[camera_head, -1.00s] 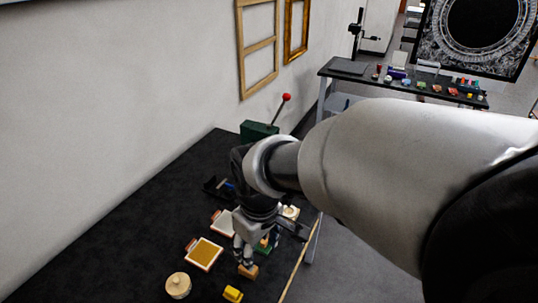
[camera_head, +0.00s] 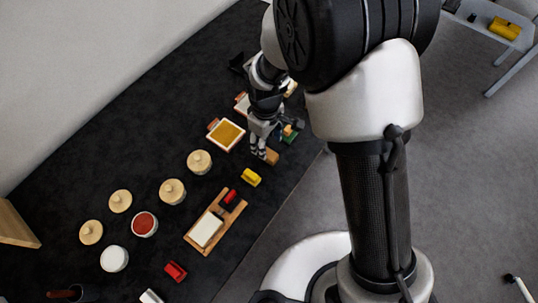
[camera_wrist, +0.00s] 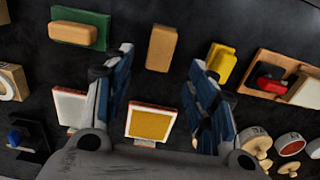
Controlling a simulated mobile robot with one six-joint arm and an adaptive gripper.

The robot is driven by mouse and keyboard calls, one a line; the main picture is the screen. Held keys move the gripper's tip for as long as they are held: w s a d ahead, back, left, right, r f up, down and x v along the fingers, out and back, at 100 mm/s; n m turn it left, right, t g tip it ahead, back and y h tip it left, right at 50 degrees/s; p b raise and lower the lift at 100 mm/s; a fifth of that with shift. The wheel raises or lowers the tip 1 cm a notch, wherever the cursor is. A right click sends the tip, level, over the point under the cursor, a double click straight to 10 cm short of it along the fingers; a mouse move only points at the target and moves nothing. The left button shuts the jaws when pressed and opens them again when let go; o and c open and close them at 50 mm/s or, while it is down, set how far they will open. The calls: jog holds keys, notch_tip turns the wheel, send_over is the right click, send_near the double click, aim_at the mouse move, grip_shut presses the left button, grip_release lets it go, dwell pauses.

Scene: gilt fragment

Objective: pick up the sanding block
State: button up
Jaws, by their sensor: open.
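A plain tan block (camera_wrist: 161,48), which looks like the sanding block, lies on the black bench top. In the wrist view it is just beyond and between the fingertips of my gripper (camera_wrist: 161,60). My gripper is open, with nothing between its fingers. In the head view my gripper (camera_head: 262,150) points down beside the tan block (camera_head: 271,157), partly covering it. Whether a finger touches the block I cannot tell. A similar tan block (camera_wrist: 74,34) lies on a green board (camera_wrist: 101,21) to the left.
A yellow object (camera_wrist: 222,64) lies right of the block. A wooden tray (camera_head: 191,234) holds a red tool and a white slab. Framed pads (camera_head: 226,135), one ochre, lie behind my gripper. Several lidded pots (camera_head: 199,162) stand farther left. The bench's right edge is close.

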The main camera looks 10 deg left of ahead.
aim_at(269, 153)
notch_tip(269, 153, down, 2)
jog(key=shift+f, duration=0.1)
jog(key=f+b, duration=0.1)
jog(key=f, duration=0.3)
jog(key=shift+s+d+f+b, duration=0.1)
jog(key=shift+s+d+b, duration=0.05)
jog(key=shift+d+b, duration=0.25)
jog(key=shift+f, duration=0.45)
jog(key=shift+r, duration=0.1)
jog(key=shift+c, duration=0.2)
jog(key=c, duration=1)
jog(key=shift+r, duration=0.1)
notch_tip(269, 153, up, 20)
jog(key=p, duration=0.4)
jog(key=shift+p, duration=0.35)
